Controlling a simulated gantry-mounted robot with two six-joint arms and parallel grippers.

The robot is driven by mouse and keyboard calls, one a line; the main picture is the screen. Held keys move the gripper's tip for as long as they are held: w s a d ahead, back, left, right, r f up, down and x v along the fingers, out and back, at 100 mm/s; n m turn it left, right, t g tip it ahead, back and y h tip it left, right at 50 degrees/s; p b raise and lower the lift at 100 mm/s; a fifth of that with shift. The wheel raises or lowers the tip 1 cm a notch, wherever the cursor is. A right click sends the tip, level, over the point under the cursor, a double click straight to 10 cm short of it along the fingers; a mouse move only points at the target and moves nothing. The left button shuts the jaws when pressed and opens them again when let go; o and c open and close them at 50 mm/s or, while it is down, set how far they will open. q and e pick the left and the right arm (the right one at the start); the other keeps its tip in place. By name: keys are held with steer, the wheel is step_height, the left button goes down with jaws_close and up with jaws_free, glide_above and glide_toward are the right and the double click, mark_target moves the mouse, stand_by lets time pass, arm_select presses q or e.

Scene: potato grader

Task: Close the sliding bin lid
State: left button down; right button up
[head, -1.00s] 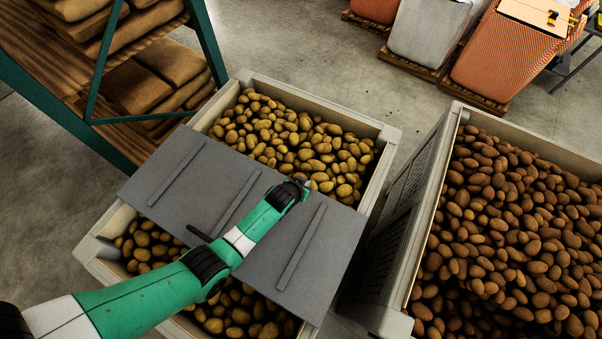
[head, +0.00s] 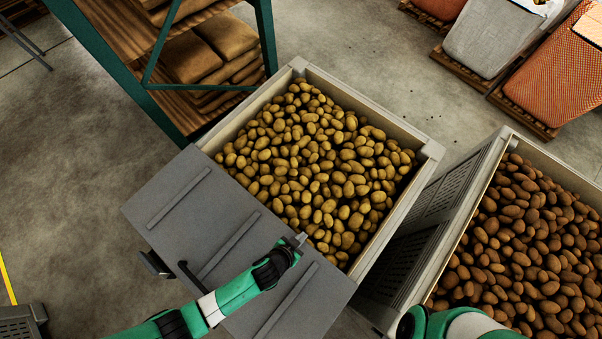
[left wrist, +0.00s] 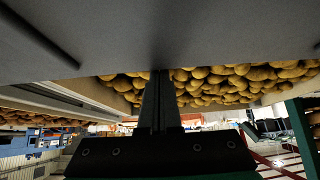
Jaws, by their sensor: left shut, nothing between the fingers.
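The grey sliding lid (head: 165,215) lies across the near part of the pale bin (head: 372,113). It has raised ribs and a dark handle (head: 188,274). The far part of the bin is open and shows yellow potatoes (head: 315,165). My left gripper (head: 299,239) is shut and empty at the lid's far edge, beside the potatoes. I cannot tell whether it touches the lid. In the left wrist view, the shut fingers (left wrist: 158,103) point toward the lid's grey surface (left wrist: 165,35), with potatoes beyond. My right gripper is out of view.
A second bin (head: 478,205) of brown potatoes stands close on the right, with a narrow gap between the bins. A green-framed wooden rack (head: 150,85) with sacks stands at the upper left. Filled bulk bags (head: 485,40) stand on pallets at the upper right.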

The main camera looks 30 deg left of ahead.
arm_select(q)
steer(key=shift+s+a+f, duration=0.15)
steer(key=shift+s+f, duration=0.05)
steer(key=shift+s, duration=0.1)
steer(key=shift+w, duration=0.1)
steer(key=shift+w+f, duration=0.1)
steer(key=shift+w, duration=0.15)
steer(key=w+b, duration=0.1)
steer(key=w+d, duration=0.1)
steer(key=w, duration=0.1)
steer(key=shift+w+b, duration=0.1)
steer(key=shift+b, duration=0.3)
step_height(320, 180, up, 2)
steer(key=shift+p, duration=0.65)
steer(key=p+v, duration=0.2)
steer(key=v, duration=0.6)
steer(key=shift+s+a, duration=0.15)
steer(key=shift+s, duration=0.2)
